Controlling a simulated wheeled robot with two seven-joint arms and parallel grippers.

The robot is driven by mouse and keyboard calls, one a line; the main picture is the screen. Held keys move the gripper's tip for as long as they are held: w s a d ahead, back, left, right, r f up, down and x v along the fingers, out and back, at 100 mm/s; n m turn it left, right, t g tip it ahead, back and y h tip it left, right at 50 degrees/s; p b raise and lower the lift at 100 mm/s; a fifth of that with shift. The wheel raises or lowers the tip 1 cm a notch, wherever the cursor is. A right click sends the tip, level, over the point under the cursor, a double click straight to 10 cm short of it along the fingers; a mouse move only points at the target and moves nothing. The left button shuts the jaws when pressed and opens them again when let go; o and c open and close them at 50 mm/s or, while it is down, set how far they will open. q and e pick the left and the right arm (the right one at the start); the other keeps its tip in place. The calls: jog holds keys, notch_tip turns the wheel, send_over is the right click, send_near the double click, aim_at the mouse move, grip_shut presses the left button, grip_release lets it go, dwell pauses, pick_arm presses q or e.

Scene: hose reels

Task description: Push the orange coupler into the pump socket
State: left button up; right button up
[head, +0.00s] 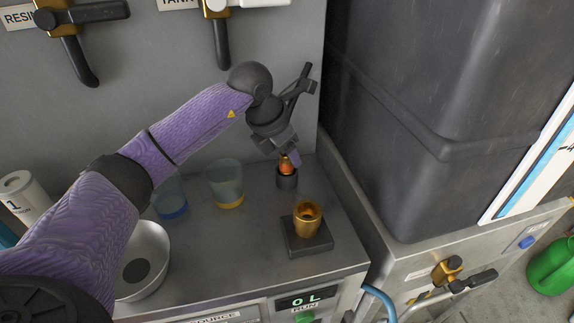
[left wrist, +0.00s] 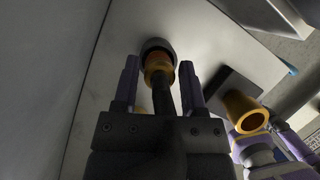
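The orange coupler (head: 287,164) stands in a small dark round holder (head: 287,181) on the grey counter. It also shows in the left wrist view (left wrist: 158,70), with a dark stem or hose running toward my gripper. My left gripper (left wrist: 159,75) is open, its two purple fingers on either side of the coupler with gaps visible. In the head view the left gripper (head: 290,154) is just above the coupler and partly hides it. A brass socket (head: 308,222), apparently the pump socket, stands upright on a dark square base (head: 310,246), nearer the counter's front.
Two clear cups, one with blue (head: 171,205) and one with yellow (head: 226,190) at the bottom, stand left of the holder. A metal bowl (head: 147,250) sits farther left. A large dark tank (head: 440,100) rises on the right. Valve handles hang on the back panel.

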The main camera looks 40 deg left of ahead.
pick_arm(q)
grip_shut()
jog(key=shift+r, duration=0.1)
